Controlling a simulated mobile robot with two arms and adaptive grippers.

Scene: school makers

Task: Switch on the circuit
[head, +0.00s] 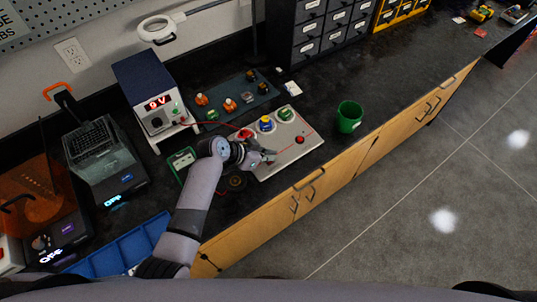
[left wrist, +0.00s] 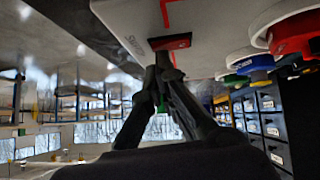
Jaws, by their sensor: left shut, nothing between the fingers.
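The white circuit board (head: 290,154) lies on the dark bench with red, blue (head: 265,123) and green (head: 286,114) round parts along its back. A small dark red part (head: 300,140) sits near its right side. My left gripper (head: 268,157) is over the board's left front part, shut and empty. In the left wrist view the board (left wrist: 205,25) is at the top, with a red switch piece (left wrist: 170,42) beside small lettering. The shut fingertips (left wrist: 165,66) are right at this red piece; I cannot tell whether they touch it. My right gripper is not in view.
A power supply (head: 150,100) showing 9V stands behind left. A dark tray (head: 236,99) with small parts is behind the board. A green cup (head: 350,116) stands to the right. Drawer cabinets (head: 318,30) are at the back. The bench right of the cup is mostly clear.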

